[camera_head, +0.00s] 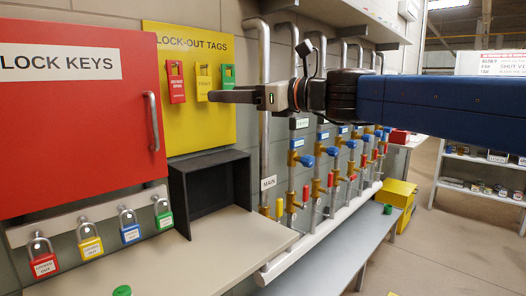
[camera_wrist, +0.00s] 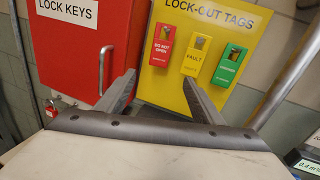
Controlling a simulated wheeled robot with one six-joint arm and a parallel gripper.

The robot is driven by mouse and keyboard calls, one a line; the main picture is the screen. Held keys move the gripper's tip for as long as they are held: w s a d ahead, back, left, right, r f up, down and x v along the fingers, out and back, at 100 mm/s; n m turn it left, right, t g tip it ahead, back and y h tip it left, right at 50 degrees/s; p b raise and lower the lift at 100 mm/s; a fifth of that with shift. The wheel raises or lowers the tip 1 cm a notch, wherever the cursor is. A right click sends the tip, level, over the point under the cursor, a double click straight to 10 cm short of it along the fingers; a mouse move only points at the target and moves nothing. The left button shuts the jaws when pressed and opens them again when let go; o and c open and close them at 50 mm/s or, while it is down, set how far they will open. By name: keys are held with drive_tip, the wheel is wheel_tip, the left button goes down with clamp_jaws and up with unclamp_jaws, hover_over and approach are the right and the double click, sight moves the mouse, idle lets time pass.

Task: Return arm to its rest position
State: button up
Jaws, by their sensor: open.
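My arm (camera_head: 430,102) reaches in from the right in the head view, stretched out level across the pipes. My gripper (camera_head: 222,96) points left toward the yellow lock-out tag board (camera_head: 160,40). In the wrist view my gripper (camera_wrist: 160,80) has its two fingers apart with nothing between them. Beyond the fingers, a red tag (camera_wrist: 163,45), a yellow tag (camera_wrist: 196,54) and a green tag (camera_wrist: 229,64) hang on the board. In the head view the fingers overlap the lower part of the yellow tag; I cannot tell the gap between them.
A red lock-keys cabinet (camera_head: 75,110) is at left, with several padlocks (camera_head: 88,243) below. A black open box (camera_head: 208,188) stands on the bench (camera_head: 180,262). Vertical pipes with blue-handled valves (camera_head: 306,160) line the wall under my arm. Open floor (camera_head: 440,255) lies at right.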

drive_tip(key=s+d+f+n+g+h, duration=0.1)
drive_tip(key=s+d+f+n+h, duration=0.4)
drive_tip(key=d+f, duration=0.8)
drive_tip(key=s+d+f+n+g+h, duration=0.1)
drive_tip(key=s+d+f+n+h, duration=0.4)
drive_tip(key=s+d+f+n, duration=0.4)
drive_tip(key=s+d+f+n+g+h, duration=0.1)
drive_tip(key=s+d+f+n+h, duration=0.5)
drive_tip(key=d+f, duration=1.1)
wheel_tip(320, 180, down, 6)
drive_tip(key=s+n, duration=0.2)
drive_tip(key=shift+s+d+f, duration=0.25)
drive_tip(key=shift+s+d, duration=0.1)
drive_tip(key=shift+s, duration=0.05)
